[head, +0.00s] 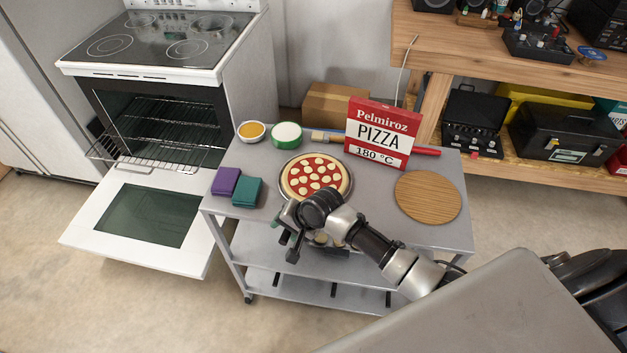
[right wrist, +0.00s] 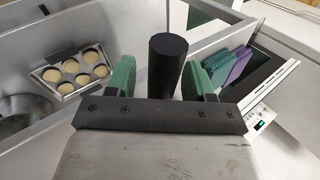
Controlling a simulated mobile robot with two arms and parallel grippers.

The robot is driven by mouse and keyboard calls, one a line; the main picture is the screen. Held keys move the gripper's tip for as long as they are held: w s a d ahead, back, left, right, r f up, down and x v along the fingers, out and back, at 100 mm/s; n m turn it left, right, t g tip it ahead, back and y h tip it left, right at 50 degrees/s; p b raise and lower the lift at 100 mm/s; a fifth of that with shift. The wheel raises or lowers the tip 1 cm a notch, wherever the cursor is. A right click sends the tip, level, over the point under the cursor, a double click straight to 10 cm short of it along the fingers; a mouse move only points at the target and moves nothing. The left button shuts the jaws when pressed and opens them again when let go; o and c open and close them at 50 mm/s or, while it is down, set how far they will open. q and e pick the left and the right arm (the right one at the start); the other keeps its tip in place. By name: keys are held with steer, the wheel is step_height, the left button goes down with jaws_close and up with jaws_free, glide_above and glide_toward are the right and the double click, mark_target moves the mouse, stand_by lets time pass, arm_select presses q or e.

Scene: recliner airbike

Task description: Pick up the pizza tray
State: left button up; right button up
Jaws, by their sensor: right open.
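The pizza (head: 315,176) lies on a round grey tray (head: 350,190) on top of the metal cart, with only the tray's rim showing. My right gripper (head: 291,234) is at the cart's front edge, just below the pizza in the head view, and its wrist hides the near side of the tray. In the right wrist view the gripper (right wrist: 160,80) is open, its two green-padded fingers on either side of a dark upright cylinder (right wrist: 167,62). I cannot tell whether that cylinder belongs to the tray or whether the fingers touch it. My left gripper is not in view.
The red pizza box (head: 377,133), wooden board (head: 428,196), two bowls (head: 286,134) and purple and teal pads (head: 226,181) surround the tray. The oven door (head: 140,216) hangs open at left. A muffin tray (right wrist: 72,75) shows in the wrist view.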

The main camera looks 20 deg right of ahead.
jaws_close()
